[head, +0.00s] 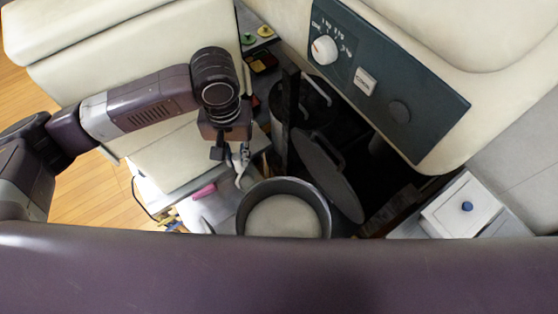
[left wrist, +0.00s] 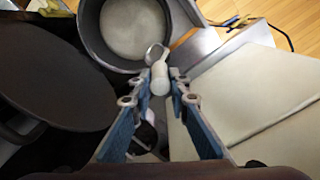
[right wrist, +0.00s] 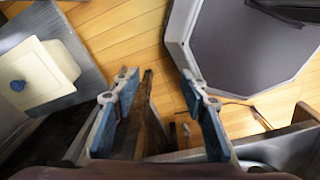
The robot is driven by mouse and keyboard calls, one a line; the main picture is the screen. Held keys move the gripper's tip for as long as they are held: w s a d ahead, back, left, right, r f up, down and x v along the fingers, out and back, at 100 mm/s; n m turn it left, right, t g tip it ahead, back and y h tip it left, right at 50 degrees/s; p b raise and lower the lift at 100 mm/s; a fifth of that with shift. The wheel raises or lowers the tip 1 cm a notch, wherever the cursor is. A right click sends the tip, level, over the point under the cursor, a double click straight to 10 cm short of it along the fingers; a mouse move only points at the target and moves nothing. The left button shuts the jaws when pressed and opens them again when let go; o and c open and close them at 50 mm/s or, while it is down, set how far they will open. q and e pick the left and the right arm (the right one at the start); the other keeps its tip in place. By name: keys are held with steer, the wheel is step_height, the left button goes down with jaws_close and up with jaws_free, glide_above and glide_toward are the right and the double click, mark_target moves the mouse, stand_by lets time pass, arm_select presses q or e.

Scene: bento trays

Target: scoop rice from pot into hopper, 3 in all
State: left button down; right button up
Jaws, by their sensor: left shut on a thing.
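The dark round pot (head: 241,213) stands at the lower middle of the head view, with white rice (head: 283,217) inside. My left gripper (head: 238,165) is just above and behind its rim. In the left wrist view, its fingers (left wrist: 159,88) are shut on the pale handle of a ladle (left wrist: 159,77), whose metal end reaches toward the pot (left wrist: 90,35). Whether rice is on the ladle cannot be told. My right gripper (right wrist: 158,85) shows only in the right wrist view, fingers apart with nothing visibly held. I cannot tell which part is the hopper.
A dark round lid (head: 326,172) leans beside the pot, close to my left gripper. A cream machine with a dark control panel (head: 390,75) stands behind. A white box with a blue knob (head: 463,205) is at right. A grey octagonal piece (right wrist: 240,60) is near my right gripper.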

arm_select(q)
steer(key=s+d+f+m+p, duration=0.1)
steer(key=d+f+m+p, duration=0.1)
steer(key=d+f+p, duration=0.6)
arm_select(e)
step_height(320, 180, up, 8)
steer(key=a+b, duration=0.2)
arm_select(q)
step_height(320, 180, down, 23)
steer(key=b, duration=1.5)
steer(key=shift+a+r, duration=0.2)
steer(key=shift+a, duration=0.15)
arm_select(e)
step_height(320, 180, down, 15)
steer(key=d, duration=0.1)
steer(key=shift+d, duration=0.3)
steer(key=shift+w+r, duration=0.1)
steer(key=shift+r, duration=0.05)
